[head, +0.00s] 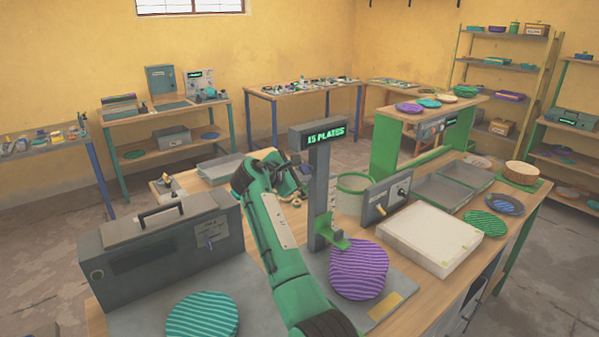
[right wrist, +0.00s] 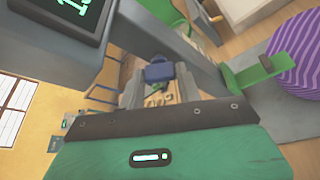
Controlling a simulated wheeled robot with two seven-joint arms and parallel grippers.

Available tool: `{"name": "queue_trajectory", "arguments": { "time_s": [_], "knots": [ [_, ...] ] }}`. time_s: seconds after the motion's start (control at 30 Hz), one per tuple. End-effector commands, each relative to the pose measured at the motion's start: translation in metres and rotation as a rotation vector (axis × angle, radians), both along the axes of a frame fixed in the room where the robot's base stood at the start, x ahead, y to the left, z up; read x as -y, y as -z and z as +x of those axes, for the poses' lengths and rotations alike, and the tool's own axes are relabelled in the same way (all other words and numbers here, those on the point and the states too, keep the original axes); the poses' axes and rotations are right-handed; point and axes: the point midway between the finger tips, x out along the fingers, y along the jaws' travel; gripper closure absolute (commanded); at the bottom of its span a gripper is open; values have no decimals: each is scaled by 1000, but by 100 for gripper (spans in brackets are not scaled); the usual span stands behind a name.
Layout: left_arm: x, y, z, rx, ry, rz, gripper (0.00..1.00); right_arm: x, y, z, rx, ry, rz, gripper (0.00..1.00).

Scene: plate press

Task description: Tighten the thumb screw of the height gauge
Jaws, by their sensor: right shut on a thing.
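The height gauge (head: 319,190) is a dark grey post with a lit "15 PLATES" display on top and a green arm low on it. The green arm reaches over a stack of purple striped plates (head: 359,268). In the right wrist view the post (right wrist: 185,50) runs diagonally, with the green arm (right wrist: 262,75) at the right. My right gripper (right wrist: 160,88) is shut on a small dark blue piece, apparently the thumb screw (right wrist: 158,72), beside the post. In the head view the right gripper (head: 297,183) is left of the post, its fingertips partly hidden. My left gripper is not in view.
A grey machine (head: 165,250) with a handle stands at the left, with teal striped plates (head: 203,316) in front. A white block (head: 428,238) and grey trays (head: 440,190) lie right of the gauge. Green striped plates (head: 484,223) sit at the bench's right side.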

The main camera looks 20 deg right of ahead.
Motion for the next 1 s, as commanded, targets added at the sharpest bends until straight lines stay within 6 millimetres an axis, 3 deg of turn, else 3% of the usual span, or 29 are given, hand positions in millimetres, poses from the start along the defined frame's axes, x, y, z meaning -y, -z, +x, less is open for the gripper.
{"name": "queue_trajectory", "arguments": {
  "time_s": [0.6, 1.0],
  "knots": [
    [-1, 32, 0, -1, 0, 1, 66, 3, 5, -1, 391, 0, 156, 88],
    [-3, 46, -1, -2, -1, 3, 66, 3, 3, -2, 520, 0, 209, 88]
  ]
}}
